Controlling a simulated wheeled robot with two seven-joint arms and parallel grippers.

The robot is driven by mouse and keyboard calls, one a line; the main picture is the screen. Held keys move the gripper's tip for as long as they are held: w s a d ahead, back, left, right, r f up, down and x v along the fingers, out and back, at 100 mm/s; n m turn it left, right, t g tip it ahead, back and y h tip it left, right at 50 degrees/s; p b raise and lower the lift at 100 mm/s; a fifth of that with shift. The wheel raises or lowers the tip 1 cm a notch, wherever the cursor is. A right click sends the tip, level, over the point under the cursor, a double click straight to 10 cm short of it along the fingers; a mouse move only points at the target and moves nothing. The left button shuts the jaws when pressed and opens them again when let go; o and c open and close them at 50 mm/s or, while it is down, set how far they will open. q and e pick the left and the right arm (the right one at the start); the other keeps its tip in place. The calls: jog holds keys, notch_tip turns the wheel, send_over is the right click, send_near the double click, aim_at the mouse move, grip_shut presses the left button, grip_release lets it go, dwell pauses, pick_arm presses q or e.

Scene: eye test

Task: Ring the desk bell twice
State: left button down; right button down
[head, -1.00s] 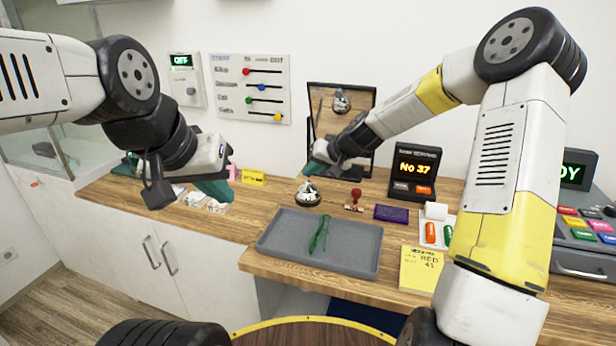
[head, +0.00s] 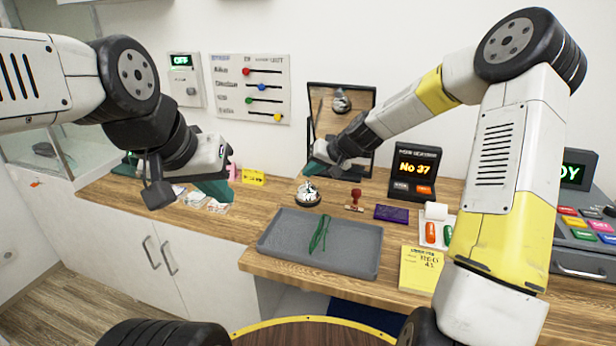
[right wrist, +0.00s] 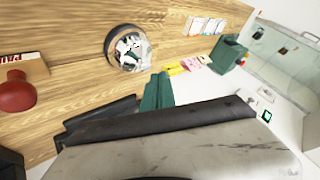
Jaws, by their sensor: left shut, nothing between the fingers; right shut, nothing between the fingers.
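The desk bell (head: 308,195), a silver dome on a dark base, stands on the wooden counter just behind the grey tray. In the right wrist view the bell (right wrist: 128,47) shows just beyond the teal fingertips. My right gripper (head: 308,171) is shut and empty, above the bell, with a small gap between its tips and the dome. In the right wrist view its teal fingers (right wrist: 157,92) are together. My left gripper (head: 216,190) is shut and empty, over the counter's left part, well left of the bell.
A grey tray (head: 276,250) holding a green stringy item lies in front of the bell. A red-handled stamp (head: 355,198) and a purple pad (head: 392,214) are to the right. A framed mirror (head: 322,130) stands behind. The number display (head: 415,170) stands further right.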

aim_at(310, 183)
jog(key=shift+f, duration=0.15)
jog(key=shift+f, duration=0.3)
jog(key=shift+f, duration=0.45)
dwell(0.5)
jog(key=shift+r, duration=0.9)
jog(key=shift+r, duration=2.5)
jog(key=shift+s, duration=0.1)
